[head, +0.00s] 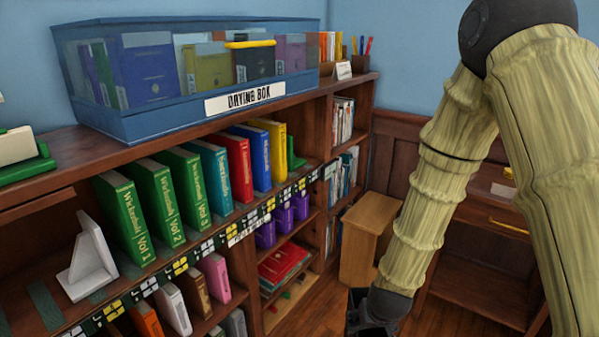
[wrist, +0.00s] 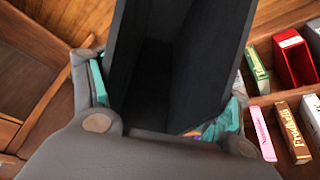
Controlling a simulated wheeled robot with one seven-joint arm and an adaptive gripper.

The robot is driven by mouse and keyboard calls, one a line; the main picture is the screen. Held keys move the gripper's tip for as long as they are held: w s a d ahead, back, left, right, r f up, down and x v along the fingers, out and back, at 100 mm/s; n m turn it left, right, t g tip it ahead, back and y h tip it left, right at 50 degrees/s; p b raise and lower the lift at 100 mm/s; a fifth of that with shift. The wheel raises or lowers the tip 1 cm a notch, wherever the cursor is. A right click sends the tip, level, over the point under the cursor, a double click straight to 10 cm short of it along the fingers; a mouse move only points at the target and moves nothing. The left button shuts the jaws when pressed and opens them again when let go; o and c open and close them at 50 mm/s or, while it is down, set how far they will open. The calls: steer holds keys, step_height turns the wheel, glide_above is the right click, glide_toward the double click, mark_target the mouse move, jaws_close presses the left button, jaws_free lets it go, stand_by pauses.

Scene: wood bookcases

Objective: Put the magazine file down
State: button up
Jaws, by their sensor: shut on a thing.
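The magazine file (wrist: 182,50) is a dark, nearly black, open box that fills the middle of the wrist view. My gripper (wrist: 168,108) is shut on it, with teal finger pads on its left and right sides. I look into its dark hollow and see no papers in it. In the head view my gripper (head: 372,312) is at the bottom edge, right of the bookcase and low over the floor side. A dark piece of the file shows there, but most of it is cut off by the frame.
The bookcase (head: 345,93) holds green, teal, red, blue and yellow volumes, with a white bookend (head: 88,262) at left. A blue drying box (head: 165,122) stands on top. Some wood floor (head: 325,315) is bare.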

steer(key=w+p+v, duration=0.1)
steer(key=p+v, duration=0.6)
steer(key=p, duration=0.4)
steer(key=shift+r, duration=0.7)
steer(key=shift+f, duration=0.1)
